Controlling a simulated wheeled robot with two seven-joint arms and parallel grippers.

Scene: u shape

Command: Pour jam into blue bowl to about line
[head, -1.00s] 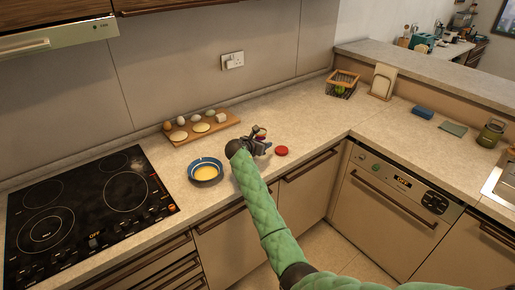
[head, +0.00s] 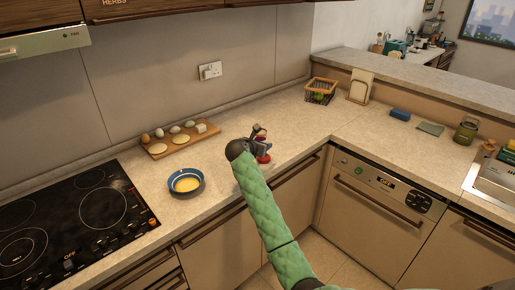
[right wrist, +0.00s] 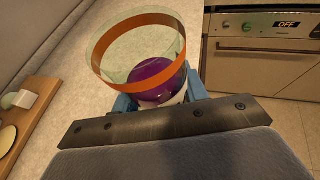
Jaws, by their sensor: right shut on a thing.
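The blue bowl (head: 186,195) stands on the counter right of the hob, with yellow showing inside it. No line on it can be made out. My right gripper (head: 261,141) is to the right of the bowl, over the counter. In the right wrist view its blue fingers (right wrist: 160,98) are shut on a clear jar (right wrist: 138,52) with an orange band at the rim. Purple jam (right wrist: 158,82) lies low in the jar. A red lid (head: 264,158) shows just below the gripper, partly hidden. My left gripper is out of view.
A wooden board (head: 158,154) with eggs and pale pieces lies behind the bowl. The hob (head: 60,225) is at the left. A wire basket (head: 320,92) and an upright board stand at the back corner. Counter between bowl and gripper is clear.

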